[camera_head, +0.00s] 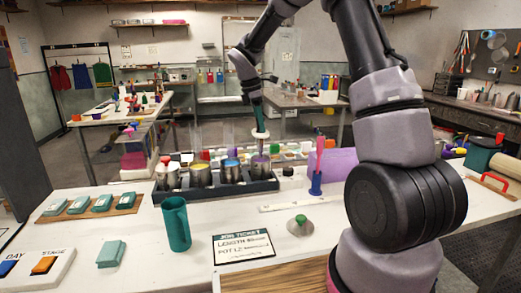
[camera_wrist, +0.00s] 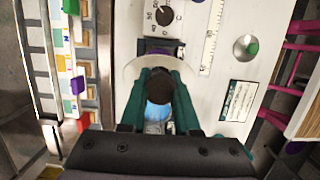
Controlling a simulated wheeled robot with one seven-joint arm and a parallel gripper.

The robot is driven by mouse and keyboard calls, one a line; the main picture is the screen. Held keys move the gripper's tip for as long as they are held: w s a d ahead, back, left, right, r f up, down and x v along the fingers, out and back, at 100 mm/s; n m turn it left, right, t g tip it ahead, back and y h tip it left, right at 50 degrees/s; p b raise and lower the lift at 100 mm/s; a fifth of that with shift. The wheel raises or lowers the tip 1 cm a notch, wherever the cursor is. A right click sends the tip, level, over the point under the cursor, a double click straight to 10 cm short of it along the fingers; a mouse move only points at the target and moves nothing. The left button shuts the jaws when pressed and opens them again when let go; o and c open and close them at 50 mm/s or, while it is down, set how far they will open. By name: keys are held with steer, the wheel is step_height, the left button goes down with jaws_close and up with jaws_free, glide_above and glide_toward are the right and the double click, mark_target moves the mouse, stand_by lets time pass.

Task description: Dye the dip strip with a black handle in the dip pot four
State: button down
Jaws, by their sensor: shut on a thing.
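My gripper (camera_head: 258,118) has teal fingers and is above the right end of the pot rack. In the wrist view my gripper (camera_wrist: 158,95) is shut on a round black handle (camera_wrist: 154,82), with a pale disc (camera_wrist: 131,74) around it. The same pale disc shows under the fingers in the head view (camera_head: 260,134). The strip's lower part points down at the rightmost dip pot (camera_head: 260,168), which has purple at its top. I cannot tell whether its end is inside. Other pots include a blue-topped one (camera_head: 231,171) and a yellowish one (camera_head: 200,175). Pot numbers are unreadable.
The dark rack (camera_head: 222,190) holds the pots. In front stand a teal cup (camera_head: 176,223), a job ticket (camera_head: 244,248) and a green-knobbed disc (camera_head: 300,226). A blue stand with a pink stick (camera_head: 317,180) is right of the rack.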

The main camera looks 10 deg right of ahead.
mark_target(261, 145)
steer(key=shift+a+f+x, duration=0.1)
steer(key=shift+a+x, duration=0.2)
steer(key=shift+x, duration=1.05)
steer(key=shift+a+f+x, duration=0.1)
steer(key=shift+a+x, duration=0.2)
steer(key=shift+x, duration=1.1)
steer(key=shift+a+x, duration=0.3)
steer(key=shift+x, duration=1.05)
steer(key=shift+d+r, duration=0.1)
steer(key=shift+d+r, duration=0.1)
steer(key=shift+d, duration=0.1)
steer(key=shift+a, duration=0.15)
steer(key=shift+a+f, duration=0.2)
steer(key=shift+a, duration=0.25)
steer(key=shift+r, duration=0.15)
steer(key=shift+d+r, duration=0.15)
steer(key=shift+r, duration=1.9)
steer(key=shift+d+r, duration=0.15)
steer(key=shift+r, duration=1.9)
steer(key=shift+f, duration=0.15)
